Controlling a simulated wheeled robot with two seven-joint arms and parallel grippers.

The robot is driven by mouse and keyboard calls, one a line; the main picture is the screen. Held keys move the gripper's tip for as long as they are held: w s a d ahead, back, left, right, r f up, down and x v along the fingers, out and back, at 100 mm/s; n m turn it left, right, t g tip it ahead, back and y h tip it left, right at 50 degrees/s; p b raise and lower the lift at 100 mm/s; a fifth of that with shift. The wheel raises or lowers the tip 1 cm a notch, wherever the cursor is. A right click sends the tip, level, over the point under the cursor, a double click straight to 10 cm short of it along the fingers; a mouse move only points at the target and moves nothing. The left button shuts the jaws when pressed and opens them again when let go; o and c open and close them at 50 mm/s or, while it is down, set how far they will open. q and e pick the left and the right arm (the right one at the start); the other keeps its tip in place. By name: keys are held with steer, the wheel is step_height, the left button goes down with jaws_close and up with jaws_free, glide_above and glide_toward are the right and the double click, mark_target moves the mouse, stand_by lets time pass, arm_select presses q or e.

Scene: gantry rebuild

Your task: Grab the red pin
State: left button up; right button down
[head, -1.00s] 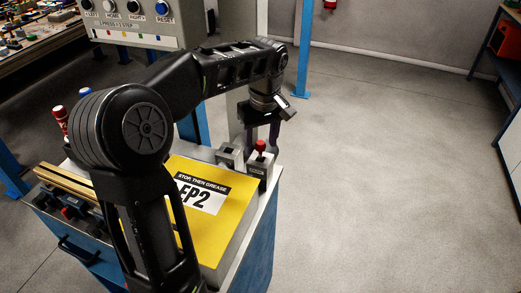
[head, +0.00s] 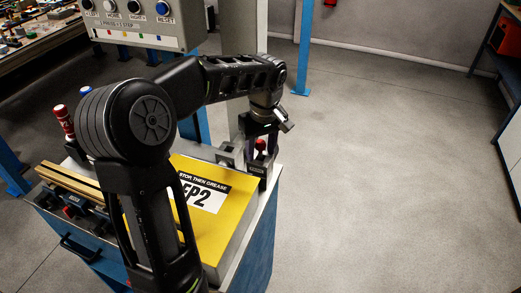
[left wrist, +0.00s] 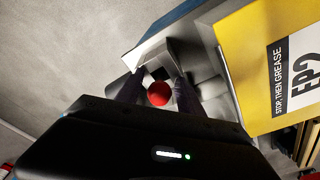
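The red pin (head: 260,145) has a round red head and stands in a grey block (head: 257,168) at the back right corner of the cabinet top. In the left wrist view its red head (left wrist: 158,93) shows between the two dark fingers. My left gripper (head: 261,138) is open and points down over the pin, one finger on each side of the head. In the left wrist view the left gripper (left wrist: 157,90) has a gap between each finger and the head. The pin's lower part is hidden. My right gripper is not in view.
A yellow "STOP THEN GREASE" board (head: 233,215) lies on the cabinet top beside the block. A second grey block (head: 229,156) stands left of the pin. A button panel (head: 135,22) and blue posts stand behind. The floor to the right is free.

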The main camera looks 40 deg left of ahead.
arm_select(q)
jaws_close()
stand_by(0.5)
step_height(320, 180, up, 10)
steer(key=shift+r, duration=0.1)
stand_by(0.4)
stand_by(0.4)
